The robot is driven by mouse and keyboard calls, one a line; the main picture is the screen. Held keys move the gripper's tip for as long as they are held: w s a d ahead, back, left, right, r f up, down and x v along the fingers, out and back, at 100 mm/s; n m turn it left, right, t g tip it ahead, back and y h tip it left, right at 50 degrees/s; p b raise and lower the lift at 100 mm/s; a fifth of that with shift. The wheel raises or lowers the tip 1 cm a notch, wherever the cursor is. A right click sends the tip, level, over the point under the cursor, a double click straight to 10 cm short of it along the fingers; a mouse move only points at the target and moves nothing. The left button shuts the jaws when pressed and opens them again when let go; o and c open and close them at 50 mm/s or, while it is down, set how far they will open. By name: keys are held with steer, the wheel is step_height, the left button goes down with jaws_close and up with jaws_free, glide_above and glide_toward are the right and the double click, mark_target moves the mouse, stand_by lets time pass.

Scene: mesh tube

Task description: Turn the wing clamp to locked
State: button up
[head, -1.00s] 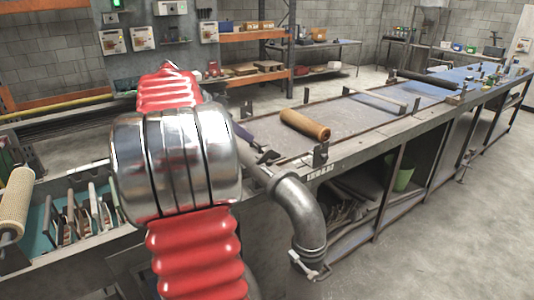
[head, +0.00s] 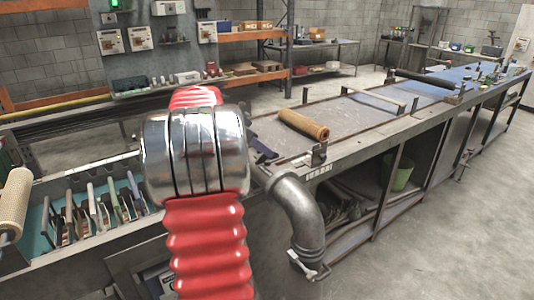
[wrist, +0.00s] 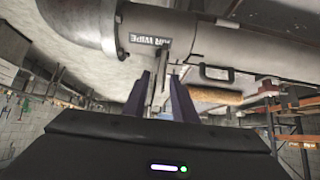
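In the wrist view, a thin grey metal tab (wrist: 158,86), which looks like the wing of the clamp, stands near the label on a metal pipe (wrist: 240,48). My gripper (wrist: 160,78) has its two dark purple fingers on either side of this tab. The fingers look apart, with gaps beside the tab; contact is not clear. In the head view my gripper (head: 262,149) shows only in part, behind my arm, near the upper end of the pipe elbow (head: 300,212). The tab is hidden there. The clamp's lock marking is not readable.
A fitting with a pale handle (head: 312,271) sits at the elbow's lower end. The long bench (head: 375,137) carries a brown roller (head: 303,124) and an upright bracket (head: 319,153). A tray of handled tools (head: 95,205) is at left. Floor at right is clear.

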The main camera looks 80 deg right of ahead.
steer(key=shift+x, duration=1.4)
jaws_close()
steer(key=shift+a, duration=0.2)
steer(key=shift+d, duration=0.15)
